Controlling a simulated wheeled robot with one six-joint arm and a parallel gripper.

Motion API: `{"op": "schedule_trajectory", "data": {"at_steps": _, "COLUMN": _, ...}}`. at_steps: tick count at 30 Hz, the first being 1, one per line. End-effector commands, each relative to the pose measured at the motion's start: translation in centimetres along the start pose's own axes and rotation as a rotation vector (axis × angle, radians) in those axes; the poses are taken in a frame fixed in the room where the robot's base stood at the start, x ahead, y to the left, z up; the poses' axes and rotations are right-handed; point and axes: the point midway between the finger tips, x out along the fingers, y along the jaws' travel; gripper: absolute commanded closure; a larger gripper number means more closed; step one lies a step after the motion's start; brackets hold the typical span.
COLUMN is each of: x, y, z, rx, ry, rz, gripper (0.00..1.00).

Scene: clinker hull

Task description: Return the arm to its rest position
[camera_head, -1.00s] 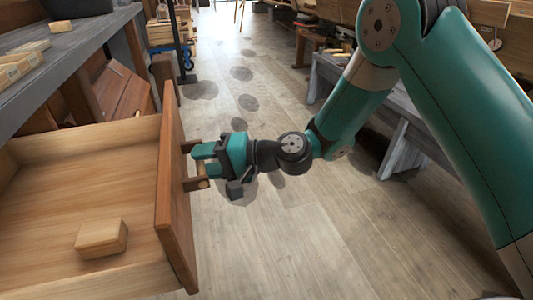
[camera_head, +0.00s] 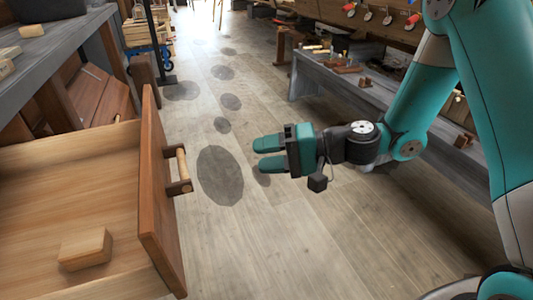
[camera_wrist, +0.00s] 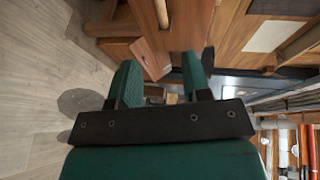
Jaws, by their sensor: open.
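My gripper (camera_head: 268,154) is open and empty in the head view, above the floor to the right of the open drawer. Its two green fingers point left toward the drawer handle (camera_head: 180,170), with a clear gap between them and it. In the wrist view my gripper's fingers (camera_wrist: 160,82) stand apart with nothing between them. My arm reaches in from the right side of the head view, bent at the elbow.
The drawer (camera_head: 160,200) is pulled out at the left and holds a small wooden block (camera_head: 85,248). A grey bench (camera_head: 345,85) with tools stands at the right behind my arm. Floor (camera_head: 255,240) between drawer and bench is clear.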

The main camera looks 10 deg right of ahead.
Motion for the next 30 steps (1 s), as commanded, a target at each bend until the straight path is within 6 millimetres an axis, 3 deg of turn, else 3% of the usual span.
{"op": "schedule_trajectory", "data": {"at_steps": 11, "x": 0.2, "y": -0.6, "z": 0.6, "rx": -0.032, "ry": -0.029, "rz": 0.022, "gripper": 0.56}}
{"op": "schedule_trajectory", "data": {"at_steps": 14, "x": 0.5, "y": -1.9, "z": 2.6, "rx": -0.112, "ry": -0.110, "rz": 0.087, "gripper": 0.56}}
{"op": "schedule_trajectory", "data": {"at_steps": 19, "x": -0.4, "y": -4.2, "z": 7.9, "rx": -0.323, "ry": -0.314, "rz": 0.301, "gripper": 0.56}}
{"op": "schedule_trajectory", "data": {"at_steps": 24, "x": -3.4, "y": -5.5, "z": 12.3, "rx": -0.492, "ry": -0.456, "rz": 0.542, "gripper": 0.56}}
{"op": "schedule_trajectory", "data": {"at_steps": 30, "x": -7.2, "y": -6.4, "z": 15.3, "rx": -0.596, "ry": -0.516, "rz": 0.750, "gripper": 0.56}}
